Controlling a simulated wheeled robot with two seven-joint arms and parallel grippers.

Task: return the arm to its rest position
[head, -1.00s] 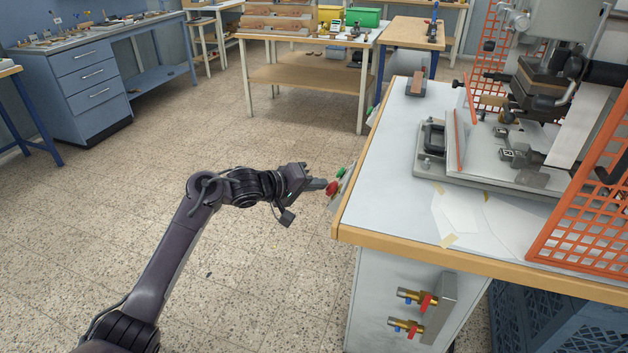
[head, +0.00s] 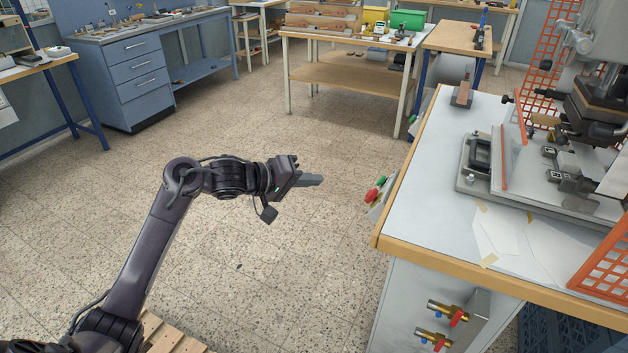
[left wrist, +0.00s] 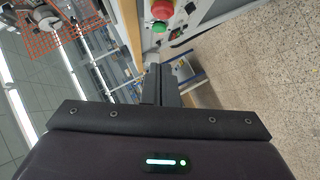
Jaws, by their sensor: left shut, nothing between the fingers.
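My left arm comes in from the lower left in the head view. Its gripper (head: 312,180) is shut and empty, held in the air over the speckled floor. It points right, toward the control box with a red button (head: 371,195) and a green button (head: 380,181) on the bench's left side, with a clear gap between. In the left wrist view the shut fingers (left wrist: 160,72) point toward the same red button (left wrist: 162,10) and green button (left wrist: 159,27). My right gripper is not in view.
The white-topped bench (head: 430,205) with wooden edging stands at right, carrying the stamping press (head: 590,110). Brass valves (head: 441,325) stick out of its front. A wooden pallet (head: 172,335) lies at lower left. Open floor (head: 270,110) spreads behind the arm.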

